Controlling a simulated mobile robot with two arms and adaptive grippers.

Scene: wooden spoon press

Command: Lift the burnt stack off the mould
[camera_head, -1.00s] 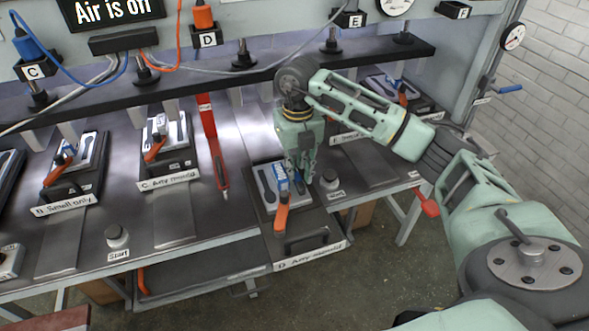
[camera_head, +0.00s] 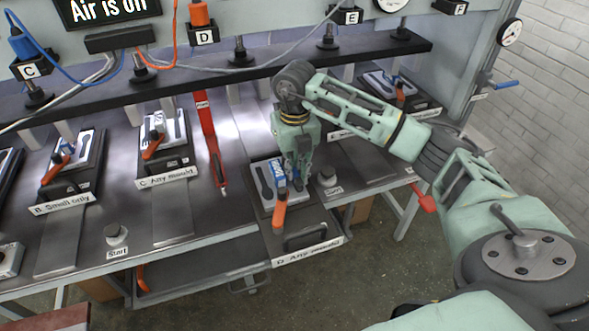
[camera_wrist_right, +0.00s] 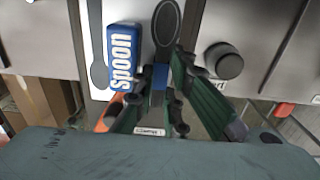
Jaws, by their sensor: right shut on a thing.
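The burnt stack is a dark spoon shape (camera_wrist_right: 165,24) in the right wrist view, with its handle running down between my fingers. My right gripper (camera_head: 299,181) is shut on it above the mould plate of the pulled-out station D; the fingers (camera_wrist_right: 158,95) hide part of the handle. I cannot tell whether the stack touches the mould. The mould (camera_head: 263,181) is light with a dark spoon outline, and a blue block lettered "spoon" (camera_wrist_right: 123,58) lies beside the stack. In the head view the gripper mostly hides the stack. My left gripper is not in view.
An orange lever (camera_head: 279,213) stands in front of the mould, and the sign "D Any mould" (camera_head: 308,251) is on the drawer's front. A Start button (camera_head: 328,176) is close on the right. A black beam (camera_head: 215,82) crosses behind. Station C (camera_head: 166,160) is to the left.

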